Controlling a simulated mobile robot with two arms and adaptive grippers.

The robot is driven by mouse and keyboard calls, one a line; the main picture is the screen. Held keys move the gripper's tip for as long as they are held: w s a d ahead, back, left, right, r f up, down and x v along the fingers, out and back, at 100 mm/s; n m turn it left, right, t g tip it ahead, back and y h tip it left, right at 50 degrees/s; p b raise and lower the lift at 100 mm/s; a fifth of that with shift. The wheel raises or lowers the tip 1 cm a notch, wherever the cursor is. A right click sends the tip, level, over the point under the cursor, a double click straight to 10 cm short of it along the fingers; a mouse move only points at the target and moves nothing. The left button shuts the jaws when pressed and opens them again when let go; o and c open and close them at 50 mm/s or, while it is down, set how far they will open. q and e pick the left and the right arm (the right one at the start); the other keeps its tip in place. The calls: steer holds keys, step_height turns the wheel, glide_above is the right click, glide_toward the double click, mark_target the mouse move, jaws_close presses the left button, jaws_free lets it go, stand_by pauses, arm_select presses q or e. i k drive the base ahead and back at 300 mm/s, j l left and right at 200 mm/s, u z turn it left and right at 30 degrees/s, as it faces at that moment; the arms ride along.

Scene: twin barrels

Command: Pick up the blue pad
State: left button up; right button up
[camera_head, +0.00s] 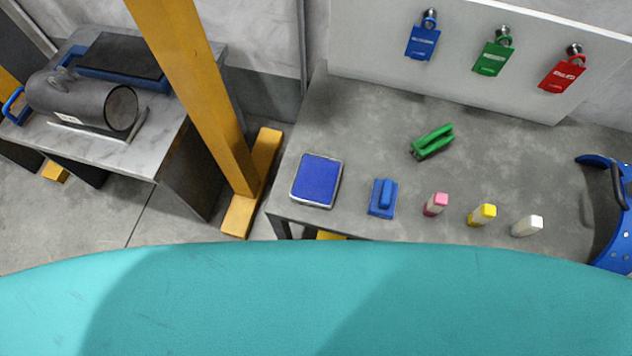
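A flat, square blue pad (316,181) with a grey metal-like rim lies on the grey table (350,118), near its left front corner. Just right of it, apart from it, sits a smaller blue block with a raised handle (383,198). The pad's top is fully visible and nothing covers it. Neither of my grippers shows in the head view.
Pink (436,204), yellow (482,215) and white (527,226) small blocks stand right of the blue block. A green clip-like object (433,142) lies behind. Blue (423,40), green (493,57) and red (562,74) tags hang on the panel. A yellow post (190,85) stands left.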

mark_target(382, 203)
steer(key=z, duration=0.75)
